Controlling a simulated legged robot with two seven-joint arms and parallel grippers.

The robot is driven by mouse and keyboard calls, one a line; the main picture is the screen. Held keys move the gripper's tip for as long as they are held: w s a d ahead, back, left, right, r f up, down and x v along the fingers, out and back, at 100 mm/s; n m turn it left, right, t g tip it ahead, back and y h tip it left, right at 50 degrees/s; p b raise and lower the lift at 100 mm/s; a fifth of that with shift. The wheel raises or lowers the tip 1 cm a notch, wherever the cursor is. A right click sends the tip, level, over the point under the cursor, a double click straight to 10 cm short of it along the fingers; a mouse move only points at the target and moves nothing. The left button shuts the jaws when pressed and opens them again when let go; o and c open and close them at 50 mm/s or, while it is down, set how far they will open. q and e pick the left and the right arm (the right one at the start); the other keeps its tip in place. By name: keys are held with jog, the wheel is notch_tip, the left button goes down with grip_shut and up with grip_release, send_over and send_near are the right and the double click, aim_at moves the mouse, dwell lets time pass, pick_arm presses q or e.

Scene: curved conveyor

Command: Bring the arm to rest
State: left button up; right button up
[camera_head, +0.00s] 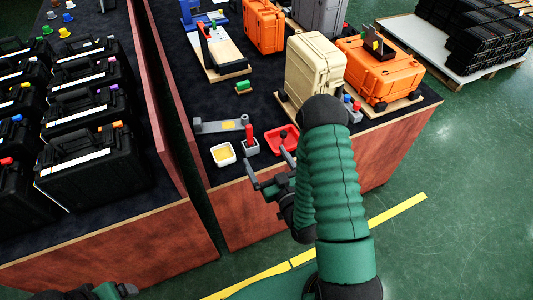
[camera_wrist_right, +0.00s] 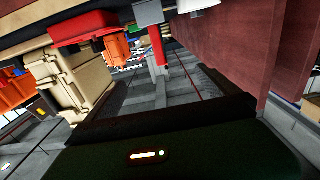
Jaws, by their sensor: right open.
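My right arm, with a green ribbed sleeve, reaches in from the bottom in the head view. Its gripper (camera_head: 269,172) is at the front edge of the right table, fingers apart and nothing visible between them. It is just in front of a red tray (camera_head: 275,143) and a grey block with a red handle (camera_head: 250,143). In the right wrist view the red tray (camera_wrist_right: 85,26) and a beige case (camera_wrist_right: 68,85) show close by. A dark and green part of my left arm (camera_head: 105,291) shows at the bottom left edge; its fingers cannot be made out.
A white tray with yellow contents (camera_head: 223,153) and a grey bar (camera_head: 222,126) lie near the front edge. A beige case (camera_head: 315,72) and orange cases (camera_head: 379,72) stand behind. Black cases (camera_head: 92,165) fill the left table. Green floor (camera_head: 455,165) is open at the right.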

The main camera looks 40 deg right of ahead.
dwell(0.3)
jog(key=w+a+n+g+y+p, duration=0.3)
jog(key=w+a+g+y, duration=0.1)
jog(key=a+g, duration=0.2)
jog(key=s+a+r+g+p, duration=0.1)
jog(key=s+a+r+g, duration=0.2)
jog(key=s, duration=0.4)
jog(key=s+a+r+g+p, duration=0.2)
jog(key=s+a+r+g, duration=0.2)
jog(key=s, duration=0.3)
jog(key=shift+s+a+g+p, duration=0.2)
jog(key=shift+g+p, duration=0.1)
jog(key=shift+g, duration=0.6)
